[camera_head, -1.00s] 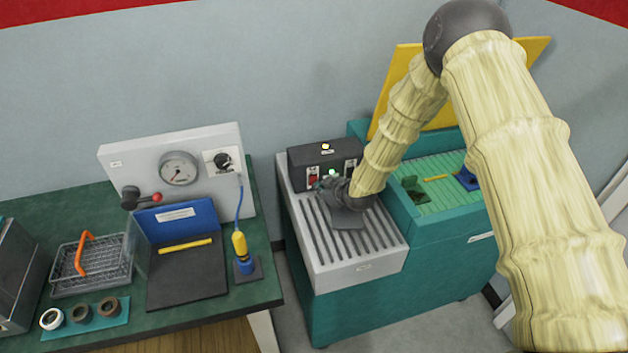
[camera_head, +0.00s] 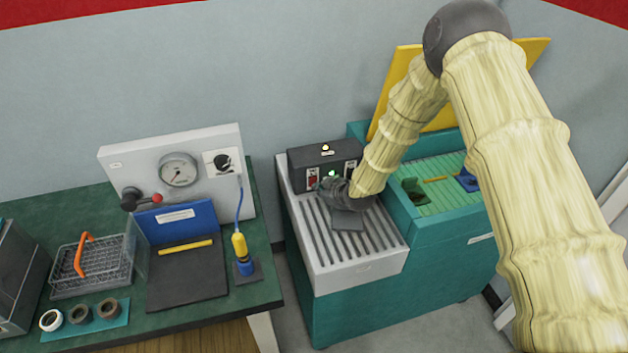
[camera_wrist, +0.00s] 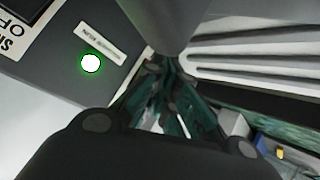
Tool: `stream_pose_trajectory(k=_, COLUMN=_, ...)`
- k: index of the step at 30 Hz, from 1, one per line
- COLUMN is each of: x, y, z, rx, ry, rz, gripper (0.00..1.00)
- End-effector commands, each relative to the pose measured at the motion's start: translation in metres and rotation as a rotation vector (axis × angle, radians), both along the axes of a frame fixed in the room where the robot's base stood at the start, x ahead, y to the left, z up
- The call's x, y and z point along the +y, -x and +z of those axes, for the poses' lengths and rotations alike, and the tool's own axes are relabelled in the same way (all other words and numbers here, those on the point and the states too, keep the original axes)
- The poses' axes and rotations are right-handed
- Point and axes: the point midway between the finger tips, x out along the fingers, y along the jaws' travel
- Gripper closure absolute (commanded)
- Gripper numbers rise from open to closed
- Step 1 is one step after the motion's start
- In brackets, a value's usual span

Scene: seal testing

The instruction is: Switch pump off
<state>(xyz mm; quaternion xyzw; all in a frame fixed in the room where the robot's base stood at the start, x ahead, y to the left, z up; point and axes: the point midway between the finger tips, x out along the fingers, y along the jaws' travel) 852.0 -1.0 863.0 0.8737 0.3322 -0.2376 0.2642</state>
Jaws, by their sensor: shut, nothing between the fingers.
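A dark control box (camera_head: 302,156) stands at the back of the grey slatted unit. My gripper (camera_head: 322,186) is shut and empty, close in front of the box's lower front near the red switch. I cannot tell whether it touches the box. In the wrist view the green lamp (camera_wrist: 91,63) glows beside a small label, and part of a printed plate (camera_wrist: 22,30) shows at upper left. Any switch there is out of view.
To the right stands a green ribbed unit (camera_head: 440,205) with a raised yellow lid (camera_head: 405,75). The left bench holds a gauge panel (camera_head: 240,150), a wire basket (camera_head: 95,265) and several rings.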

Motion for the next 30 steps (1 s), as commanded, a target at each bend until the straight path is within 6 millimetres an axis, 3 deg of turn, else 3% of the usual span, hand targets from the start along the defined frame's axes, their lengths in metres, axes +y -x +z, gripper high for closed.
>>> stream_pose_trajectory(k=30, x=0.0028, y=-0.0077, z=0.0014, rx=0.0, ry=0.0, rz=0.0, gripper=1.0)
